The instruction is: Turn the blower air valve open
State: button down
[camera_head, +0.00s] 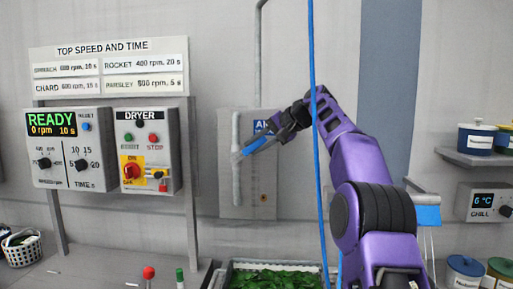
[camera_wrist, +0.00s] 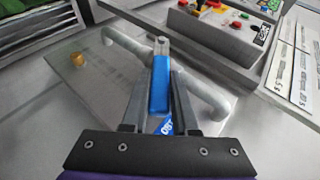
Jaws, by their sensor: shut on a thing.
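The blower air valve is a blue lever (camera_head: 257,143) on a grey vertical pipe (camera_head: 236,185), mounted on a grey wall panel. In the head view the lever slants up to the right, away from the pipe. In the wrist view the blue lever (camera_wrist: 159,88) runs from the pipe fitting (camera_wrist: 161,46) back between my fingers. My gripper (camera_head: 268,137) is shut on the lever; in the wrist view my gripper (camera_wrist: 160,100) has one finger on each side of it. My fingers partly hide the blue label (camera_head: 263,126) behind.
A blue cord (camera_head: 316,190) hangs in front of my arm. The dryer box (camera_head: 147,150) with knobs and buttons stands left of the valve panel (camera_head: 265,185). A tray of greens (camera_head: 275,279) is below. A brass knob (camera_wrist: 78,59) sits on the panel.

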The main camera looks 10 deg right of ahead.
dwell(0.4)
jog(key=c, duration=0.7)
grip_release()
jog(key=v, duration=1.2)
